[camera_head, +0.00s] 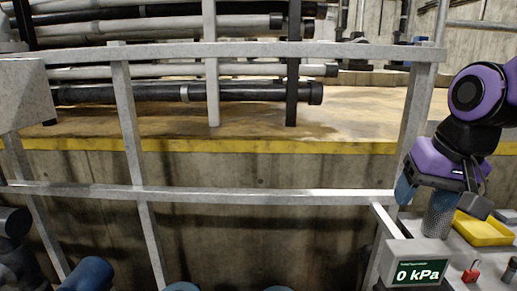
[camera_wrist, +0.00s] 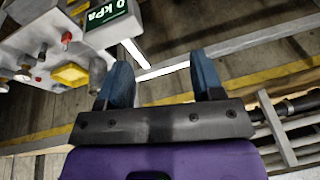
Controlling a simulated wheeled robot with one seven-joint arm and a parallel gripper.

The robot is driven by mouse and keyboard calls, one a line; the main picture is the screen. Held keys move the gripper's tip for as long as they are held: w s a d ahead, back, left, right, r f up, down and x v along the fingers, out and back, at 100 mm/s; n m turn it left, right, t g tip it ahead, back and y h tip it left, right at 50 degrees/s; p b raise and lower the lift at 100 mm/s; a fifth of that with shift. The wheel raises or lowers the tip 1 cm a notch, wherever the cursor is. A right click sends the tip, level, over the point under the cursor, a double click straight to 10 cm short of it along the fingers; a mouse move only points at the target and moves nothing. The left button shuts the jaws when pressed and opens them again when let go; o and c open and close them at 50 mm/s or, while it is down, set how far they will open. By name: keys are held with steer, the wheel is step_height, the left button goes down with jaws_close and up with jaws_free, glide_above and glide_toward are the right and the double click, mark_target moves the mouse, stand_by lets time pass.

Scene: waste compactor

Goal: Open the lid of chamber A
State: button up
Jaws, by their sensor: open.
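My gripper (camera_head: 440,200) is at the right of the head view, pointing down above the grey machine top. Its two blue fingers are apart and nothing shows between them in the wrist view (camera_wrist: 161,80). The grey box with a green display reading 0 kPa (camera_head: 418,264) stands below it; this display also shows upside down in the wrist view (camera_wrist: 106,14). A grey mesh-like cylinder (camera_head: 440,222) shows just beneath my gripper in the head view. No lid that I can identify as chamber A's shows in either view.
A yellow tray (camera_head: 484,229) and a small red object (camera_head: 471,271) sit on the machine top at right. A metal railing (camera_head: 250,194) spans the head view. Behind it, stacked pipes (camera_head: 180,93) lie on a yellow-edged ledge (camera_head: 250,145).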

steer(key=s+d+r+n+t+h, duration=0.1)
steer(key=s+d+r+n+t, duration=0.1)
steer(key=s, duration=0.6)
steer(key=shift+d+r, duration=0.25)
steer(key=shift+d, duration=0.45)
steer(key=shift+w, duration=0.1)
steer(key=w+a+f+m+g+y, duration=0.1)
steer(key=w+a+f+m+g, duration=0.1)
steer(key=w+a+f, duration=0.5)
steer(key=w+a+f+m+g, duration=0.1)
steer(key=w+a+f+m, duration=0.25)
steer(key=w, duration=0.45)
steer(key=w+a+f+m+g+h, duration=0.1)
steer(key=w+a+f+m, duration=0.1)
steer(key=a+f, duration=0.65)
steer(key=w+a+f+m+g, duration=0.15)
steer(key=a+f, duration=0.45)
steer(key=f, duration=1.6)
steer(key=shift+d, duration=0.25)
